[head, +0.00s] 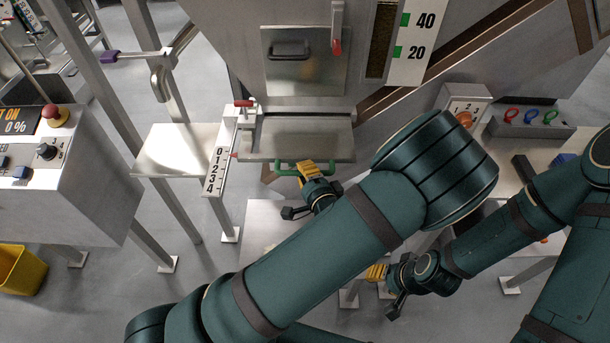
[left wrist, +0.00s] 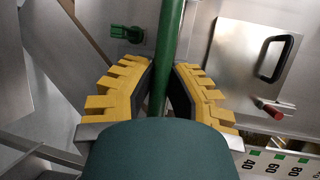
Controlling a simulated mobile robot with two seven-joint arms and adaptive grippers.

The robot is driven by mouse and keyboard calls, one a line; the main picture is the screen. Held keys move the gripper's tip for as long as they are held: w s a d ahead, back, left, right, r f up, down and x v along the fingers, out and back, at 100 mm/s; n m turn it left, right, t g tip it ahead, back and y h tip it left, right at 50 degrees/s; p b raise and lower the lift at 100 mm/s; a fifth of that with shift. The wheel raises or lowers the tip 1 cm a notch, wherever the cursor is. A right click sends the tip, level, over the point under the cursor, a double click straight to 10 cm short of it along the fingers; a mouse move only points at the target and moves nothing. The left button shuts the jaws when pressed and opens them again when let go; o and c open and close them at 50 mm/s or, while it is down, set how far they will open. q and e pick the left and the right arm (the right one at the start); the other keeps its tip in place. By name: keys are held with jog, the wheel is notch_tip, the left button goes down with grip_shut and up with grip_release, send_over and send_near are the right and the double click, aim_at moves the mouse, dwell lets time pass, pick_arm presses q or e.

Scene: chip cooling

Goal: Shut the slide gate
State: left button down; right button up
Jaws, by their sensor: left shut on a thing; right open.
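The slide gate (head: 305,140) is a flat grey metal plate under the hopper, sticking out toward me. A green bar handle (head: 287,170) runs along its near edge. My left gripper (head: 306,171) is shut on this handle; in the left wrist view the green handle (left wrist: 172,50) runs between its yellow ribbed fingers (left wrist: 160,88). A scale marked 0 to 4 (head: 215,177) stands left of the gate, with a small red pointer beside its upper numbers. My right gripper (head: 377,272) is open, low and right, away from the gate; its fingers are partly hidden.
A red-handled clamp (head: 244,104) sits at the gate's left rear corner. The hopper hatch (head: 305,62) with a black handle is above. A control box (head: 55,165) and yellow bin (head: 20,270) are at left. A metal shelf (head: 180,150) is beside the scale.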

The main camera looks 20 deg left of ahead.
pick_arm(q)
jog(key=shift+w+a, duration=0.3)
jog(key=shift+w, duration=0.65)
jog(key=c, duration=0.9)
grip_release()
jog(key=shift+c, duration=0.2)
jog(key=shift+s+d, duration=0.1)
jog(key=v, duration=1.2)
